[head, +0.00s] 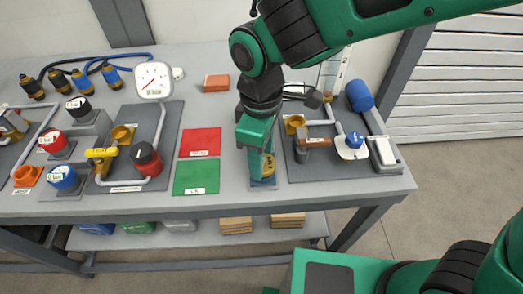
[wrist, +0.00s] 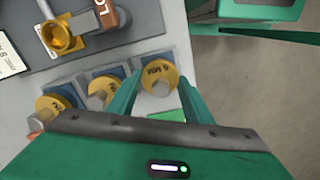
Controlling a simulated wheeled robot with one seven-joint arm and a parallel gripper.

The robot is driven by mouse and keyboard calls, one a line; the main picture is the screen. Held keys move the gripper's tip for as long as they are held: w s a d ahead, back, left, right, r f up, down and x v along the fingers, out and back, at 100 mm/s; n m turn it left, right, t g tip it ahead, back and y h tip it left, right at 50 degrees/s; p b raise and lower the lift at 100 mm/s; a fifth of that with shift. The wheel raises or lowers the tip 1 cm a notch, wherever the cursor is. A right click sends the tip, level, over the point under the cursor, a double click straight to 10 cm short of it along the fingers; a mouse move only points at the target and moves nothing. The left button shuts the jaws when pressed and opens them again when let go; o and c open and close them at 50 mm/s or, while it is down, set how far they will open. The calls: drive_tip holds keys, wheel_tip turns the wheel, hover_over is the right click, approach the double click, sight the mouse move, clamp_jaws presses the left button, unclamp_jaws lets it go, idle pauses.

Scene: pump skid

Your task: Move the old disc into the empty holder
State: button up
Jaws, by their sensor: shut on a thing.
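My gripper (wrist: 158,92) is shut on a round gold-yellow disc (wrist: 158,72) with a grey stub and dark lettering. The green fingers stand on either side of it. In the wrist view, a blue holder shows partly behind this disc; I cannot tell whether the disc touches it. Two similar gold discs, a middle one (wrist: 104,86) and a left one (wrist: 52,103), sit at blue holders in the same row. In the head view, my gripper (head: 262,165) points down near the bench's front edge, and hides most of the row. I cannot tell which disc is old.
A red mat (head: 200,142) and a green mat (head: 196,177) lie left of my gripper. An orange block (head: 216,83) lies behind.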

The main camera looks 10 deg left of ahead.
drive_tip(key=shift+f, duration=0.65)
drive_tip(key=o, duration=1.3)
drive_tip(key=shift+c, duration=0.2)
wheel_tip(320, 180, up, 11)
drive_tip(key=shift+f, duration=0.1)
drive_tip(key=shift+w, duration=0.1)
